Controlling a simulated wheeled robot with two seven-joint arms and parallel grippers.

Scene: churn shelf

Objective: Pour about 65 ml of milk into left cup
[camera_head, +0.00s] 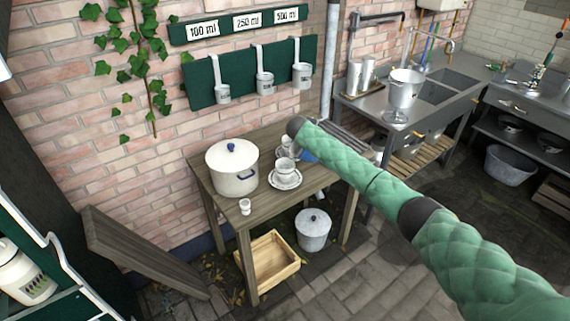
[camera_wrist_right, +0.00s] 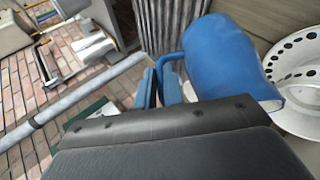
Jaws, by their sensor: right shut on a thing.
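My right arm reaches in from the right of the head view over the wooden table, and its gripper is mostly hidden behind the arm there. In the right wrist view my right gripper (camera_wrist_right: 160,88) is shut on the handle of a blue jug (camera_wrist_right: 232,58). A bit of blue (camera_head: 308,156) shows beside the arm in the head view. The jug's contents are not visible. A white cup (camera_head: 285,166) stands on a saucer (camera_head: 286,181); a second cup (camera_head: 286,143) is just behind it. A pale dotted saucer (camera_wrist_right: 308,108) is beside the jug in the wrist view. My left gripper is out of view.
A white pot with a blue-knobbed lid (camera_head: 231,172) and a small white cup (camera_head: 245,207) share the table (camera_head: 212,196). Measuring cups (camera_head: 264,84) hang on the wall. A wooden crate (camera_head: 268,262) and lidded bucket (camera_head: 313,232) are below. A metal sink counter (camera_head: 440,95) is right.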

